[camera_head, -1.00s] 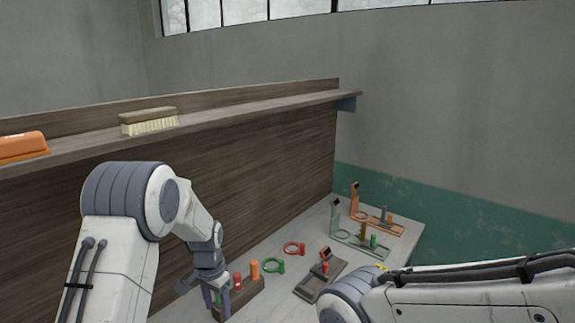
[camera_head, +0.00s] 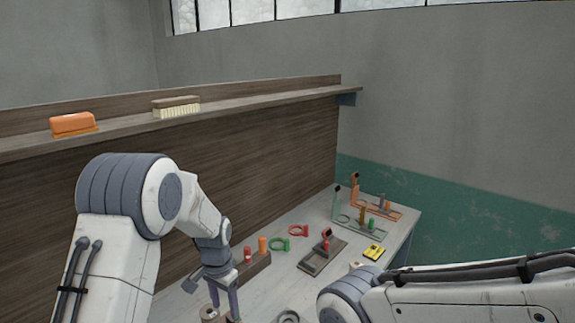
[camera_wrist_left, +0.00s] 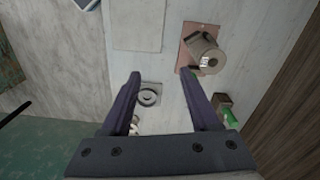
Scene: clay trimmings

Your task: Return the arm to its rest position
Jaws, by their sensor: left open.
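My left gripper (camera_head: 224,303) hangs down over the near left part of the worktable (camera_head: 184,303), in front of the wooden block with pegs. Its two fingers are apart, and nothing shows between them in the left wrist view (camera_wrist_left: 160,74). Below it in that view are a grey round piece on a square base (camera_wrist_left: 149,95) and a tan roll (camera_wrist_left: 205,55) on a pinkish plate. My right arm crosses the lower right of the head view; its gripper is out of the picture.
A shelf (camera_head: 255,100) with an orange box (camera_head: 73,124) and a brush (camera_head: 176,107) runs behind the left arm. On the table are a peg block (camera_head: 255,268), a green ring (camera_head: 279,244), a red ring (camera_head: 299,231), a dark stand (camera_head: 321,257), a yellow piece (camera_head: 374,253) and green and orange fixtures.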

